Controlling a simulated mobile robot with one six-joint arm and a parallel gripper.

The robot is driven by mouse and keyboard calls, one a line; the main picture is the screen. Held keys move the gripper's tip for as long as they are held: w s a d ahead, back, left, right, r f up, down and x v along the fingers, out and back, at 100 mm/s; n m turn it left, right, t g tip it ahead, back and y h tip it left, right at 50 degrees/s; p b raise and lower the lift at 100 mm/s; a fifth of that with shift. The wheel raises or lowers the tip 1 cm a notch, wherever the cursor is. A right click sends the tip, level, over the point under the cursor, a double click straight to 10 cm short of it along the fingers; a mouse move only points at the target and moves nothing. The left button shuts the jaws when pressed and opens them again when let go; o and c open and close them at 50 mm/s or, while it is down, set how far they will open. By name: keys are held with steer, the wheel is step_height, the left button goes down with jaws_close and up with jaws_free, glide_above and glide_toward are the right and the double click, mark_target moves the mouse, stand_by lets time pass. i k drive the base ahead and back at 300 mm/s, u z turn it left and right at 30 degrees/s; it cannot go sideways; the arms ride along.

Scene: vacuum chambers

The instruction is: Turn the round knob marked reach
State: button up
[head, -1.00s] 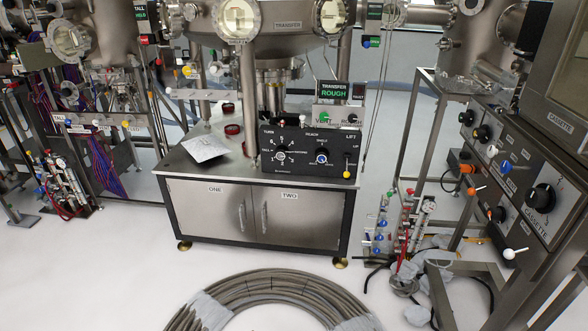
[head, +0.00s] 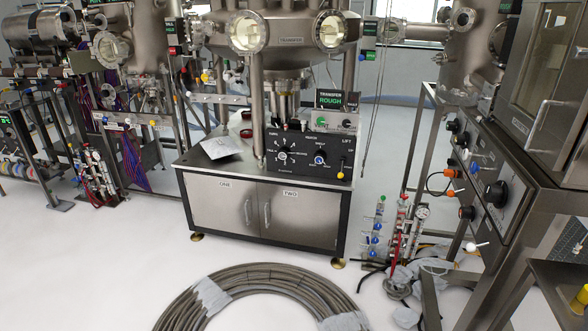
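A black control panel (head: 302,173) stands on the steel cabinet top, in the middle of the head view. It has two round knobs and a lift lever. The knob on the right, with a blue centre, is the reach knob (head: 320,159). Its label above looks like REACH but is small and blurred. The turn knob (head: 282,155), with a white centre and numbers around it, sits to its left. The lift lever (head: 343,160) with a yellow tip is at the right end. My gripper is not in view.
The cabinet (head: 268,212) has doors marked ONE and TWO. A hose coil (head: 250,290) lies on the floor in front. Gauges and valves (head: 400,235) stand right of the cabinet. A cassette console (head: 510,180) is at the right. White floor is clear at the left.

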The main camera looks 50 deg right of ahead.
mark_target(320, 156)
steer(key=z, duration=0.5)
steer(key=i, duration=1.1)
steer(key=u, duration=0.25)
steer(key=k, duration=0.9)
steer(key=z, duration=0.2)
steer(key=i, duration=0.3)
steer(key=u, duration=0.05)
